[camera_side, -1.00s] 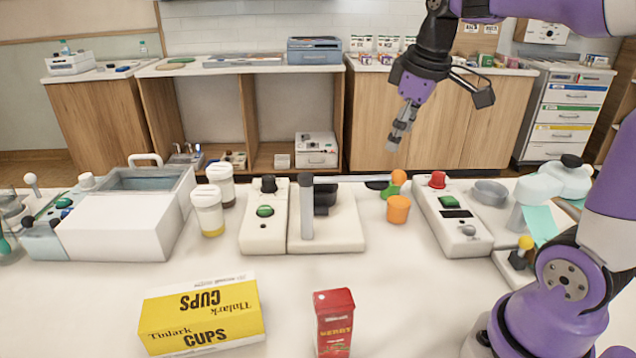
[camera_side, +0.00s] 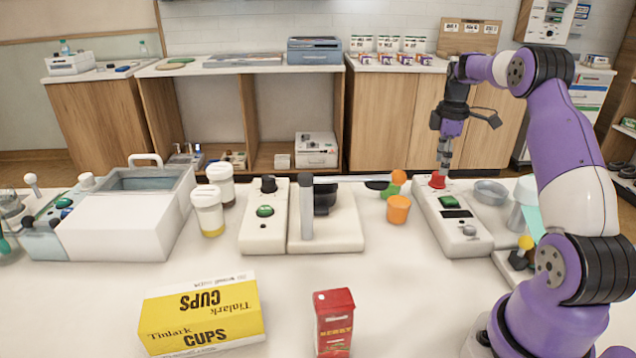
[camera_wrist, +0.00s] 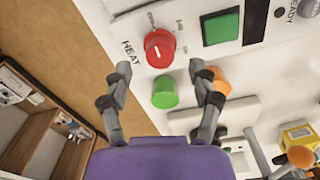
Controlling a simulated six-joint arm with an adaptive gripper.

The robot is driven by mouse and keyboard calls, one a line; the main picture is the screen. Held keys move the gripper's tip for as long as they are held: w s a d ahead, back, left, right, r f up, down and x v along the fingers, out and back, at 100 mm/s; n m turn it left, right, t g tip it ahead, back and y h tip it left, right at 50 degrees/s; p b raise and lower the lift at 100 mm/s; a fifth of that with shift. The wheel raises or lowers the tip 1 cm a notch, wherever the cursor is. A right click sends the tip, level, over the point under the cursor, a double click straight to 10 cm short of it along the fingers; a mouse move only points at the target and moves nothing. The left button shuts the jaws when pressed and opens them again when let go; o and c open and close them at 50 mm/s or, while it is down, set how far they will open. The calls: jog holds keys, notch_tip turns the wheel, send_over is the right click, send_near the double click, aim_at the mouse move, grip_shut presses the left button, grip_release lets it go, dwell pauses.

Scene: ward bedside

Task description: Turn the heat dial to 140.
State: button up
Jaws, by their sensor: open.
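The red heat dial (camera_side: 437,180) sits at the far end of a white control panel (camera_side: 452,228) on the table. In the wrist view the dial (camera_wrist: 160,47) has a white pointer line and the word HEAT beside it, with small scale marks that are too blurred to read. My gripper (camera_side: 443,168) points down, just above the dial in the side view. In the wrist view my gripper (camera_wrist: 160,72) has its fingers spread with nothing between them held; the dial lies just beyond the fingertips. I cannot tell whether the fingers touch it.
A green object (camera_wrist: 165,92) and an orange cup (camera_side: 398,209) stand close by on the left. A grey bowl (camera_side: 490,192) is on the right.

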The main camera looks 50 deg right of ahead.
aim_at(438, 179)
jog(key=shift+f, duration=1.7)
grip_shut()
jog(key=shift+m, duration=0.3)
jog(key=m, duration=0.5)
jog(key=shift+m, duration=0.3)
jog(key=m, duration=0.5)
jog(key=shift+m, duration=0.4)
